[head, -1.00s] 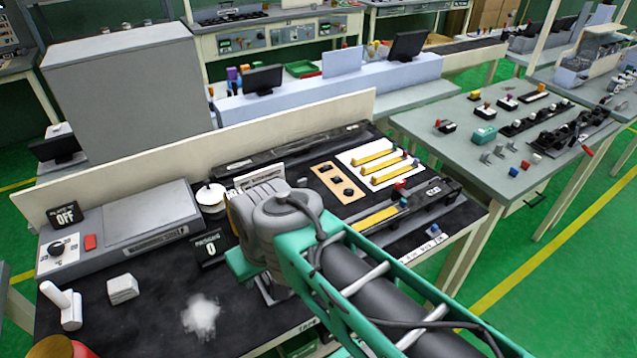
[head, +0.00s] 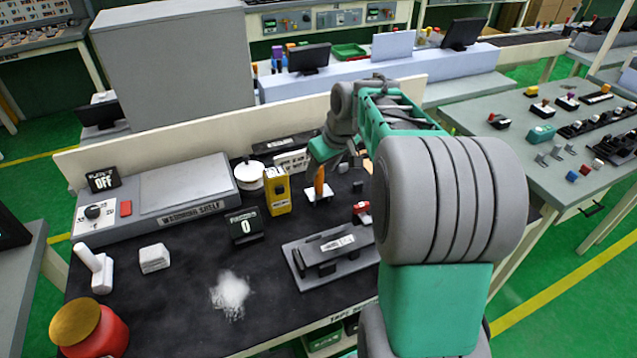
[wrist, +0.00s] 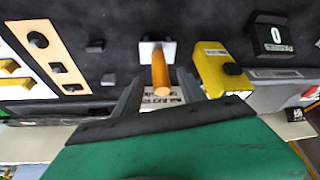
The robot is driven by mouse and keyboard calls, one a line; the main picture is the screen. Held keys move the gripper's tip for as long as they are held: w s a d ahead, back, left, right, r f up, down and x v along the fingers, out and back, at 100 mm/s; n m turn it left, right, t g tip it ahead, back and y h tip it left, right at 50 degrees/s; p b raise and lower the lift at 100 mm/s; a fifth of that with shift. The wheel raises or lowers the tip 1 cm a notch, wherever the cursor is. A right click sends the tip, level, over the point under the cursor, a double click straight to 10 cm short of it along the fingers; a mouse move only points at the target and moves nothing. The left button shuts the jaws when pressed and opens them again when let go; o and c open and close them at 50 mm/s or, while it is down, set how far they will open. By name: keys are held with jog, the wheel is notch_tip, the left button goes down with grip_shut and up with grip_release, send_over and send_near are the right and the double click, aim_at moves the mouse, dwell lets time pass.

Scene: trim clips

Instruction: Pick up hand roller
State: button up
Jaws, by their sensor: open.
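The hand roller, as I take it, has an orange handle (head: 320,182) standing up from a white base (head: 318,198) on the black bench mat. In the wrist view the handle (wrist: 161,76) points toward the camera, over the white base (wrist: 146,48). My gripper (wrist: 158,76) is open, with one dark finger on each side of the handle. A gap shows between handle and fingers, and I see no grip on it. In the head view my gripper's green body (head: 323,150) is just above and behind the handle; its fingertips are hard to make out.
A yellow device (head: 277,190) stands close left of the roller; it shows in the wrist view (wrist: 222,70). The counter sign (head: 244,226) and a grey fixture (head: 328,258) stand nearer. A white T-shaped tool (head: 94,268) and red jar (head: 90,330) are left.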

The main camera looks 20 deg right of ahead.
jog(key=x, duration=0.3)
jog(key=shift+a+r, duration=0.1)
grip_shut()
dwell(0.6)
